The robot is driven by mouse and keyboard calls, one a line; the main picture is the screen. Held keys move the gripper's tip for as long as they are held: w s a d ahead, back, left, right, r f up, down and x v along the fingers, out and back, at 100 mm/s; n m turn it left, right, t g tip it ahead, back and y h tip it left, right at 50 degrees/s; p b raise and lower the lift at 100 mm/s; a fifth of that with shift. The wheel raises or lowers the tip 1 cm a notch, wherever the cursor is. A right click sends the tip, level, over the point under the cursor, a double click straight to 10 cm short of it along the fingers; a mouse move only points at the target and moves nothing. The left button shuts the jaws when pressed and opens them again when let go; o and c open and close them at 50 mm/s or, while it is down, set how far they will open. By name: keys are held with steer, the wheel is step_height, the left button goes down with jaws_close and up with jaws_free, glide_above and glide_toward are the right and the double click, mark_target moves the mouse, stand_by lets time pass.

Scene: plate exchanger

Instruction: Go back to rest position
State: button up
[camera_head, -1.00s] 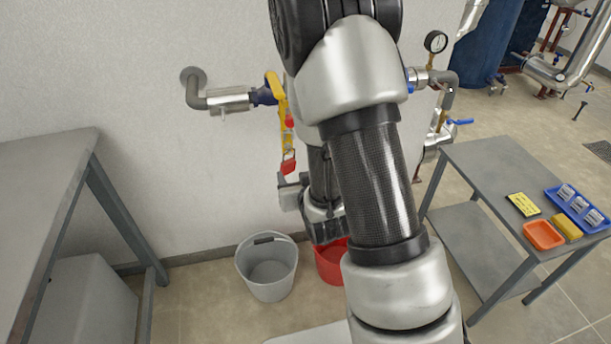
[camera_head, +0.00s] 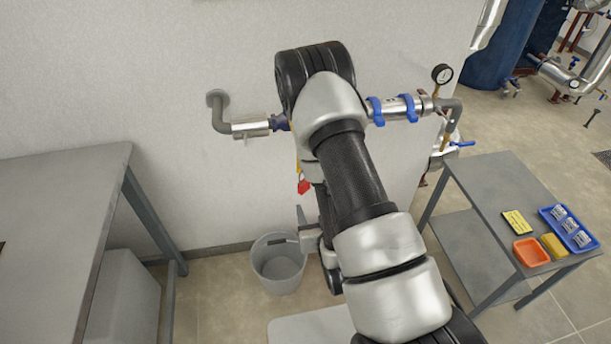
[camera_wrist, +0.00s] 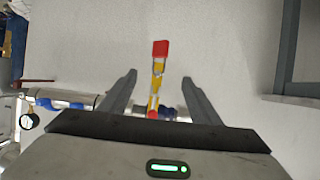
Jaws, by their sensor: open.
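My arm reaches across the middle of the head view toward the wall. My gripper (camera_head: 303,228) shows beside the forearm, above the grey bucket, partly hidden by the arm. In the wrist view my gripper (camera_wrist: 159,76) is open, with its two dark fingers spread apart. A yellow handle (camera_wrist: 157,82) with a red padlock-like tag (camera_wrist: 160,48) shows between the fingers, with no visible contact. The red tag (camera_head: 304,186) also hangs by the wall pipe in the head view, just above the gripper. Most of the yellow handle there is hidden by my arm.
A grey table (camera_head: 60,185) stands at the left. A grey bucket (camera_head: 279,262) is on the floor below the gripper. A wall pipe (camera_head: 248,130) and a pressure gauge (camera_head: 442,74) flank the arm. At the right, a cart (camera_head: 480,176) carries an orange tray (camera_head: 530,251) and a blue tray (camera_head: 566,230).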

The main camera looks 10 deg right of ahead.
steer(key=w+r+g+p, duration=0.2)
steer(key=w+r, duration=0.3)
steer(key=r, duration=0.5)
step_height(320, 180, up, 14)
steer(key=s+g+p, duration=0.2)
steer(key=s, duration=0.1)
steer(key=s+r+g+p, duration=0.3)
steer(key=s+r, duration=1.3)
steer(key=s, duration=0.4)
steer(key=shift+g, duration=0.3)
